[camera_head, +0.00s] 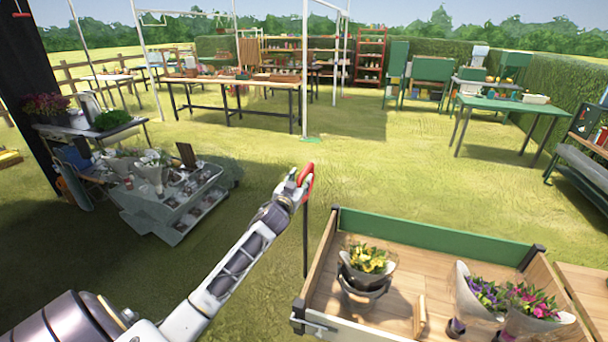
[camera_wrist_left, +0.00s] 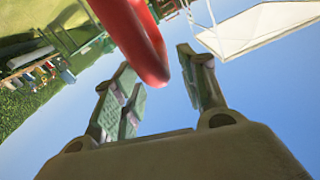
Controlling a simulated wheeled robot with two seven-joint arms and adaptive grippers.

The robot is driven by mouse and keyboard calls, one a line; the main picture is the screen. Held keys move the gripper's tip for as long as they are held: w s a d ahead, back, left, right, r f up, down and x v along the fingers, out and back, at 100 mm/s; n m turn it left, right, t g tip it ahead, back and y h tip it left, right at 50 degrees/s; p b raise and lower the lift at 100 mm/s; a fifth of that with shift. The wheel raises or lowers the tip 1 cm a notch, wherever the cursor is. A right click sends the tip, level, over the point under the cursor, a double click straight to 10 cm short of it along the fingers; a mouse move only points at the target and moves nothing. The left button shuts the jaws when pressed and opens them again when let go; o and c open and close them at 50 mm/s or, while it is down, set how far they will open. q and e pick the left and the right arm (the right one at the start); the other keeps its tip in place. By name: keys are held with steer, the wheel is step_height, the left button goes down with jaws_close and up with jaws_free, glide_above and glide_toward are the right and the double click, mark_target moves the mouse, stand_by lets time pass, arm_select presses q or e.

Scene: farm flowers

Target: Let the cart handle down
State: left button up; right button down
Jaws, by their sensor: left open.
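The cart (camera_head: 435,235) is a wooden bed with a green far board, at the lower right of the head view. Its handle has a red loop grip (camera_head: 308,184) on top of a dark upright pole (camera_head: 305,242) near the cart's left side. My left gripper (camera_head: 297,182) is at the red loop, reaching up from the lower left. In the left wrist view the red loop (camera_wrist_left: 148,50) hangs between the two spread fingers of the left gripper (camera_wrist_left: 160,62). Whether a finger touches it I cannot tell. My right gripper is not in view.
In the cart are a bucket of yellow flowers (camera_head: 366,264), wrapped purple (camera_head: 480,292) and pink (camera_head: 535,300) bouquets, and a small wooden-handled item (camera_head: 420,315). A grey display stand (camera_head: 175,205) is at the left. A green table (camera_head: 510,106) is at the back right. Open grass lies beyond the cart.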

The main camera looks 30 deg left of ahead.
mark_target(304, 173)
arm_select(q)
steer(key=shift+w+a, duration=0.15)
steer(key=shift+w, duration=0.55)
steer(key=shift+x, duration=1)
steer(key=shift+w+a, duration=0.1)
steer(key=shift+w, duration=0.4)
steer(key=shift+w+a, duration=0.1)
steer(key=shift+w, duration=0.15)
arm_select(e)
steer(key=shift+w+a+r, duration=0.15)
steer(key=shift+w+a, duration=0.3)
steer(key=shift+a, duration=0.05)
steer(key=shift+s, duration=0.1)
arm_select(q)
jaws_close()
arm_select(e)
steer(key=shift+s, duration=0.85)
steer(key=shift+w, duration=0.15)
